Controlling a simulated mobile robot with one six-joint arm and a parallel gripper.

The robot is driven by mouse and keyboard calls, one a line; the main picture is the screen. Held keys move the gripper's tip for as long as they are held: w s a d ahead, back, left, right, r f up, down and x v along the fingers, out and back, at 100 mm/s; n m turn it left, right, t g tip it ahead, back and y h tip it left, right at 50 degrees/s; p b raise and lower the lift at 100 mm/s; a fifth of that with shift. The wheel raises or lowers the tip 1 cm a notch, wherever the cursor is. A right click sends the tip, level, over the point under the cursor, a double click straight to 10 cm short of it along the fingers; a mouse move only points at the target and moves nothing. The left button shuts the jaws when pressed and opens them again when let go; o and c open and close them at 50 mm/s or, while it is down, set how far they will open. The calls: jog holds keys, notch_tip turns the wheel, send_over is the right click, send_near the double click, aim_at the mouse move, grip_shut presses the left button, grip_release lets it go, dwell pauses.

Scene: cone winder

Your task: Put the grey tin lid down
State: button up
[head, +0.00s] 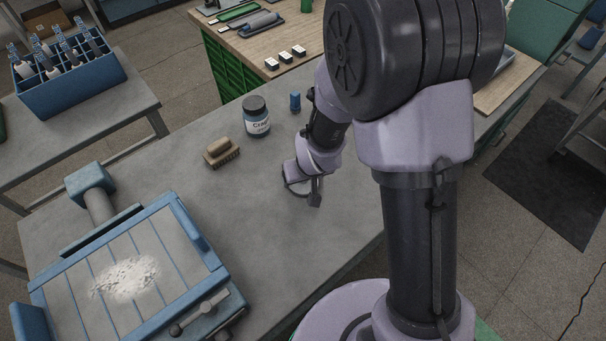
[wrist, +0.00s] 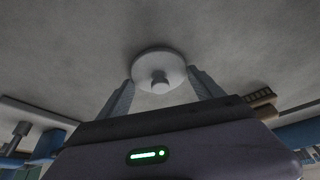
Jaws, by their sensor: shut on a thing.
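The grey tin lid (wrist: 145,62) is round and pale, with a small knob (wrist: 160,78) in its middle, and shows in the wrist view between the two finger pads. My gripper (wrist: 160,85) is shut on it. The grey table top fills the view behind the lid; I cannot tell whether the lid touches it. In the head view my gripper (head: 302,190) is low over the right part of the grey table (head: 230,215), and I cannot make out the lid clearly there.
A blue slatted device (head: 70,265) with white powder takes up the front left. The table between it and my gripper is clear.

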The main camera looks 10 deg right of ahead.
jog(key=shift+f, duration=0.25)
jog(key=o, duration=1.3)
jog(key=shift+o, duration=0.2)
jog(key=shift+r, duration=0.1)
